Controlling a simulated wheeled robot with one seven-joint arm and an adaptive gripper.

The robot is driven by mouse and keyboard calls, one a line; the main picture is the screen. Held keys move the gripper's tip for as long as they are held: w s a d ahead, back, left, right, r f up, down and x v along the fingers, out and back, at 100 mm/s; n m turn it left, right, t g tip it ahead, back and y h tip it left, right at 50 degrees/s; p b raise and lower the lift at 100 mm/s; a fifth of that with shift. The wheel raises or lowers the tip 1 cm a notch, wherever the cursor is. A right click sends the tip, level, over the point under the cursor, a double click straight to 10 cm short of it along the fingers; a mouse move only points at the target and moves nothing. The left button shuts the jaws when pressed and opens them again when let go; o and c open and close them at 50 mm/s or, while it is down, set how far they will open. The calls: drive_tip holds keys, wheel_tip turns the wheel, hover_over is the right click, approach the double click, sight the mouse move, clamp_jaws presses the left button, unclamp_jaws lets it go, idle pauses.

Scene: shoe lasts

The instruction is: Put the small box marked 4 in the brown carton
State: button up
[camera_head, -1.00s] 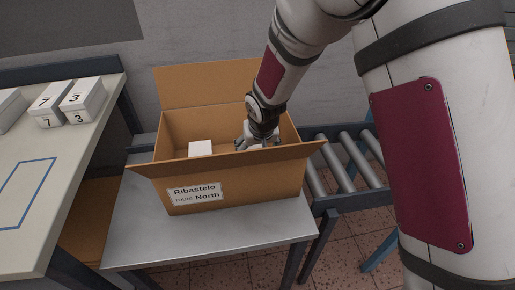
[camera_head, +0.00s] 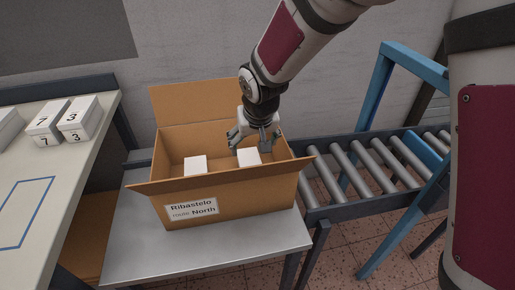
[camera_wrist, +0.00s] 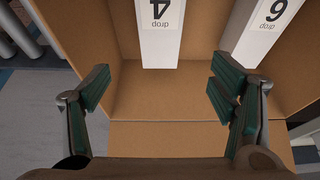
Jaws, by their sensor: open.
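The small box marked 4 (camera_wrist: 161,35) stands inside the brown carton; its label shows upside down in the wrist view. In the head view it is the white box (camera_head: 248,157) at the carton's right. The brown carton (camera_head: 235,203) stands open on a metal table, labelled "Ribastelo route North". My gripper (camera_head: 254,140) is open over the carton, just above and behind the box marked 4. In the wrist view my gripper's fingers (camera_wrist: 160,90) are spread wide with nothing between them.
Boxes marked 7 (camera_head: 47,124) and 3 (camera_head: 79,120) sit on the left table. A roller conveyor (camera_head: 375,165) runs at the right.

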drive_tip(key=shift+r, duration=0.15)
drive_tip(key=s+d+r+m+g+h, duration=0.1)
drive_tip(key=s+d+r, duration=0.5)
drive_tip(key=s+d, duration=0.15)
drive_tip(key=s+d+r+m, duration=0.1)
drive_tip(key=s+d+r, duration=0.5)
drive_tip(key=d, duration=0.3)
drive_tip(key=s+d, duration=0.3)
drive_tip(key=s, duration=0.7)
drive_tip(key=s+d+r+m+g, duration=0.1)
drive_tip(key=s+d, duration=0.2)
drive_tip(key=s, duration=0.7)
drive_tip(key=shift+s+d+r, duration=0.15)
drive_tip(key=shift+d, duration=0.15)
drive_tip(key=shift+r, duration=0.1)
wheel_tip(320, 180, up, 13)
drive_tip(key=t+p, duration=0.2)
drive_tip(key=p, duration=0.9)
drive_tip(key=shift+d+f, duration=0.2)
